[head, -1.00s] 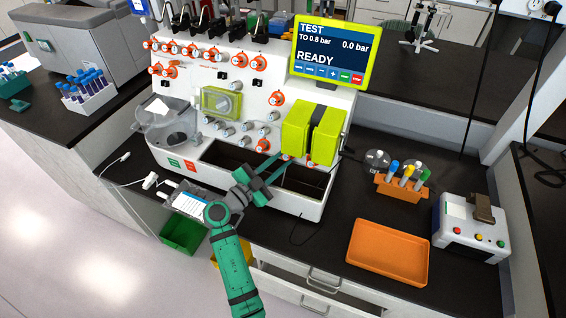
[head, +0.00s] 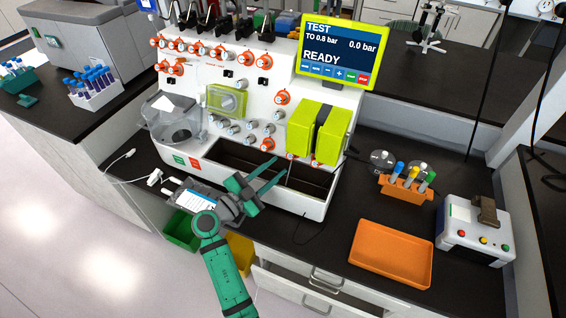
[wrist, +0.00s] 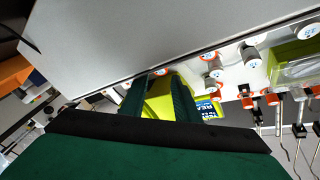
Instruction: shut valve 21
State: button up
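The white processor panel (head: 205,85) carries several round valves with orange rings, including a top row (head: 187,45) and a lone one (head: 282,97) right of centre. Plain grey-white knobs (head: 233,129) sit lower down. The numbers are too small to read, so I cannot tell which valve is 21. My gripper (head: 281,164) is open and empty, in front of the panel's lower part near the open trough. In the wrist view my gripper (wrist: 157,82) has its two fingers apart, with a yellow-green block (wrist: 160,98) beyond them. An orange-ringed valve (wrist: 210,57) shows right of the fingers.
Yellow-green blocks (head: 333,135) jut from the panel's right side. A clear vessel (head: 170,118) stands at left. An orange tray (head: 392,254) and a tube rack (head: 405,188) lie right on the black bench.

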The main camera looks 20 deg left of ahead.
jog(key=v, duration=0.6)
dwell(0.5)
